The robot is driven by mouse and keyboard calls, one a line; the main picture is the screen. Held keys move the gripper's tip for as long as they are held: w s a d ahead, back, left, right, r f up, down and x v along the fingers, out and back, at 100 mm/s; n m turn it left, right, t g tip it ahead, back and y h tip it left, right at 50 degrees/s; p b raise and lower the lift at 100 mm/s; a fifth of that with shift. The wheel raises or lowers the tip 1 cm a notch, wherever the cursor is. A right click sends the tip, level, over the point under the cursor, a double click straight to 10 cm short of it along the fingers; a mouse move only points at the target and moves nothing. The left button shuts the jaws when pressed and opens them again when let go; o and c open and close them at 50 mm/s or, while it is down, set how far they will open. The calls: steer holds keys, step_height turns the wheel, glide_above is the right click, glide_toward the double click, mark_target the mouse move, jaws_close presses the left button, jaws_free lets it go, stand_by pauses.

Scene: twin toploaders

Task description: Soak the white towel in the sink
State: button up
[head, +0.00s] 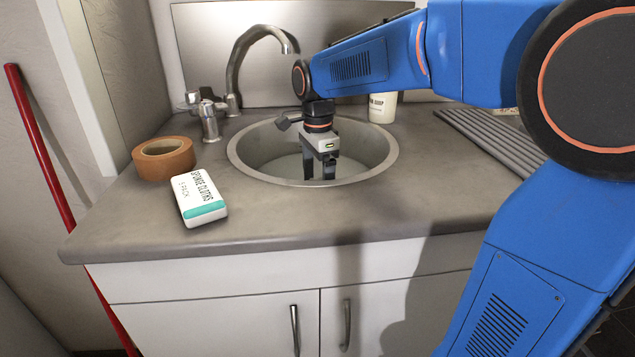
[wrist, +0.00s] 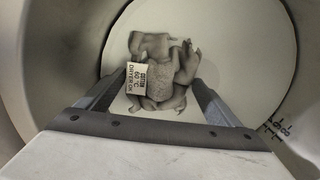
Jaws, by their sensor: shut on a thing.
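The sink (head: 235,158) is a round metal basin in the counter, with a pale flat disc low inside it; I cannot tell whether this is water or the bare bottom. My gripper (head: 320,177) points down inside the basin. In the wrist view, my gripper (wrist: 157,88) is shut on a crumpled greyish-white towel (wrist: 163,78) with a printed care label reading cotton, 60 °C. The towel is bunched between the fingertips against the pale disc. Whether it is wet I cannot tell. In the head view the towel is hidden.
A curved faucet (head: 236,70) with handles stands behind the sink, left of my arm. A brown tape roll (head: 165,158) and a sponge cloths pack (head: 199,198) lie left of the sink. A white soap container (head: 382,108) stands behind right. A ribbed drainer (head: 490,135) lies right.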

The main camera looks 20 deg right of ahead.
mark_target(318, 176)
steer(key=o, duration=1)
steer(key=shift+o, duration=0.2)
step_height(318, 176, up, 17)
steer(key=shift+r, duration=0.2)
